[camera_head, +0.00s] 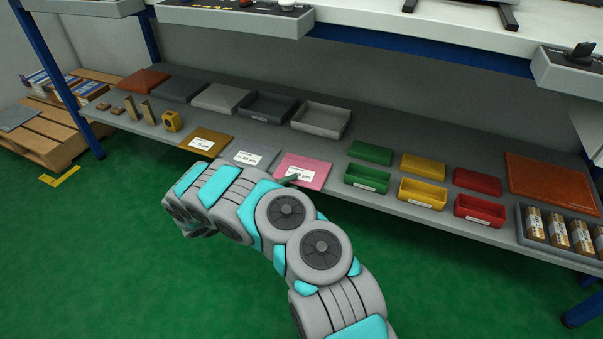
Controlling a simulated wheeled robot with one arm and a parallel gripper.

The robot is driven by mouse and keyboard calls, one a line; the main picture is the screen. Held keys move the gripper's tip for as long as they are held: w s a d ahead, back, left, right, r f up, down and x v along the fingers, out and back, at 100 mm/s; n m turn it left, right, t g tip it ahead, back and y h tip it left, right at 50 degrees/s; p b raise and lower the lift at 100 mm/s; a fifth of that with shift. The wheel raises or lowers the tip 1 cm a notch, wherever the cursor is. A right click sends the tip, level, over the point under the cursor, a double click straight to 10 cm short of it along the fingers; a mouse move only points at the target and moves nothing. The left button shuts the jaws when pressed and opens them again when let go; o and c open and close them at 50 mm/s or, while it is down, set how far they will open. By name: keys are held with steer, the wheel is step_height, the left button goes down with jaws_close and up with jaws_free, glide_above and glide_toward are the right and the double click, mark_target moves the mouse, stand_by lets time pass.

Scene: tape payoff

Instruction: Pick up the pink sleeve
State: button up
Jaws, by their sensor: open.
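The pink sleeve (306,168) lies flat on the grey lower shelf, near its front edge, with a white label on it. It is the rightmost of three flat sleeves in a row. My arm crosses in front of it and hides its lower left part. A small dark piece shows at that edge of the sleeve; I cannot tell whether it belongs to my gripper. My gripper's jaws cannot be made out behind the arm.
A grey sleeve (252,158) and an ochre sleeve (206,140) lie left of it. Green (367,175), yellow (422,192) and red (479,208) bins stand to the right. Grey trays (321,119) stand behind. The upper worktop (420,22) overhangs the shelf. Green floor is clear in front.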

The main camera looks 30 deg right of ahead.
steer(key=shift+c, duration=0.3)
jaws_close()
stand_by(1.0)
